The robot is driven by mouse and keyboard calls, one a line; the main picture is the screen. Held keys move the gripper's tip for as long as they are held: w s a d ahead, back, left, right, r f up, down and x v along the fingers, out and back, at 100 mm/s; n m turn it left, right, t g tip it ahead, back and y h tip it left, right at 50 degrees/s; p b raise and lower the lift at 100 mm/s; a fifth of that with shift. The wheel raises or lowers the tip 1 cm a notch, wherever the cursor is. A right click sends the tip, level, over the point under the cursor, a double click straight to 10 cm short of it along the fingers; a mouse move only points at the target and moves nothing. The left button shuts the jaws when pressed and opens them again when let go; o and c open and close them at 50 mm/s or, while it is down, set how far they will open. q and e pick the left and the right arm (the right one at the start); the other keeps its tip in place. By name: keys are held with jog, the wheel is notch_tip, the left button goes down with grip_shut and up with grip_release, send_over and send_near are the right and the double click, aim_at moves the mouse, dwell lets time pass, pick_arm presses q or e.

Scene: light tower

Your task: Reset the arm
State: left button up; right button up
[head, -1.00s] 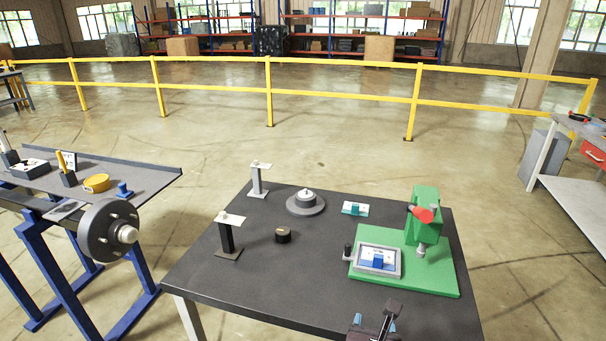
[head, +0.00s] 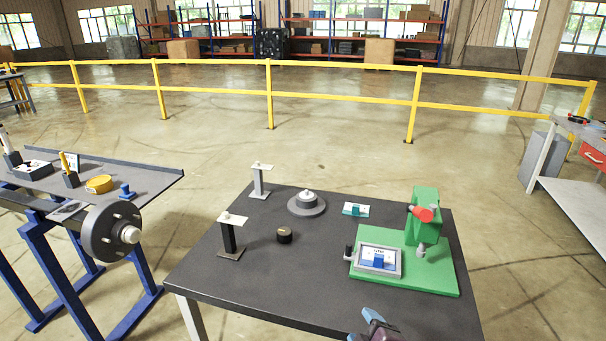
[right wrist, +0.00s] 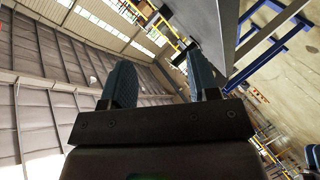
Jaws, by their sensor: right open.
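My right gripper (head: 365,326) shows at the bottom edge of the head view, over the near edge of the dark table (head: 330,297); most of that arm is out of frame. In the right wrist view its two blue-grey ribbed fingers stand apart with nothing between them (right wrist: 155,75). It is open and empty. The wrist camera looks toward a wall, windows and a tilted stretch of floor.
On the table stand a green press (head: 424,217), a grey round base (head: 307,204), two small stands (head: 231,237) (head: 260,181), a black cylinder (head: 284,235) and a teal-marked block (head: 355,210). A blue-legged bench (head: 140,176) is at left. Open floor lies beyond.

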pick_arm(q)
jog(key=shift+w+r, duration=0.15)
jog(key=shift+w, duration=0.15)
pick_arm(e)
jog(key=s+d+f+m+g+h, duration=0.1)
jog(key=s+d+f+m, duration=0.5)
jog(key=s+d, duration=0.1)
jog(key=s+d+f+m+g+h, duration=0.1)
jog(key=s+d+f+m, duration=0.4)
jog(key=s+d+m, duration=0.2)
jog(key=shift+s+d+f+h, duration=0.4)
jog(key=shift+s+d, duration=0.25)
jog(key=shift+s, duration=0.6)
pick_arm(q)
jog(key=shift+s, duration=0.3)
